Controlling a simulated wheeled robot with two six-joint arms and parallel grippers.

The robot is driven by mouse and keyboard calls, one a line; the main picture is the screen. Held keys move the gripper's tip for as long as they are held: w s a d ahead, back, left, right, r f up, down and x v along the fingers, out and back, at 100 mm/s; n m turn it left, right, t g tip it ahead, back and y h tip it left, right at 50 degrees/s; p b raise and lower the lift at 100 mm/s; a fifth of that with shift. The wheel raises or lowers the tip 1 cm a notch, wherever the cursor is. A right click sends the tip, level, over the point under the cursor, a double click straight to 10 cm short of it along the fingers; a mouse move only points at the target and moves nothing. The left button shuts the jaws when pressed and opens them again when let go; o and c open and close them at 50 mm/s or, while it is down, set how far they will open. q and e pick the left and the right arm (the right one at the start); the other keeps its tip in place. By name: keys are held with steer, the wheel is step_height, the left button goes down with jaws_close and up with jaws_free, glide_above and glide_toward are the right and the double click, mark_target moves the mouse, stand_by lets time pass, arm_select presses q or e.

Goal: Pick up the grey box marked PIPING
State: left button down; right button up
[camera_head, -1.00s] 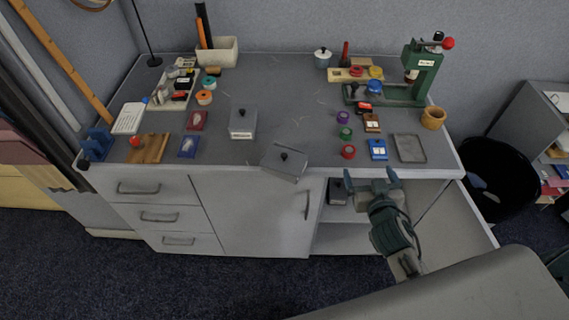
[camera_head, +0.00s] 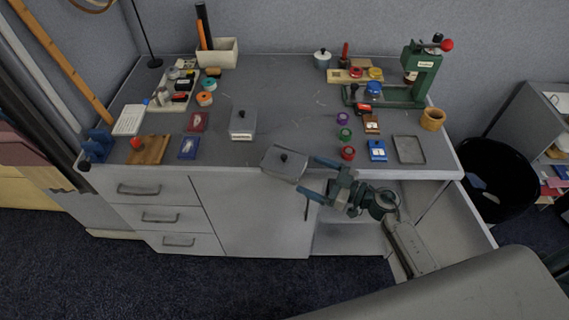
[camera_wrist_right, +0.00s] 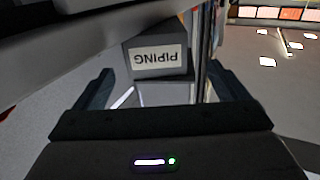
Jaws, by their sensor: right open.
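The grey box marked PIPING (camera_wrist_right: 157,57) shows in the right wrist view, its white label upside down in the picture. It sits ahead of my right gripper, between the lines of the two fingers and apart from them. My right gripper (camera_head: 318,180) is open and empty, in front of the cabinet's open compartment, fingers pointing left. My left gripper is not in view.
A grey knobbed box (camera_head: 284,163) overhangs the table's front edge, close to my right gripper. Another grey box (camera_head: 243,124) with an unreadable label stands behind it. Ink pads, stamps and a green press (camera_head: 415,78) stand on the table. The middle back is clear.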

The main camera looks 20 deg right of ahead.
mark_target(290, 162)
steer(key=x, duration=0.3)
steer(key=shift+r, duration=0.1)
steer(key=x, duration=0.1)
steer(key=p+x, duration=0.1)
steer(key=x, duration=0.2)
steer(key=shift+w+r+p, duration=0.25)
steer(key=shift+r+p, duration=0.05)
steer(key=shift+p, duration=0.1)
steer(key=shift+w+a+f, duration=0.1)
steer(key=shift+w+a, duration=0.2)
steer(key=shift+w, duration=0.05)
steer(key=c, duration=1.2)
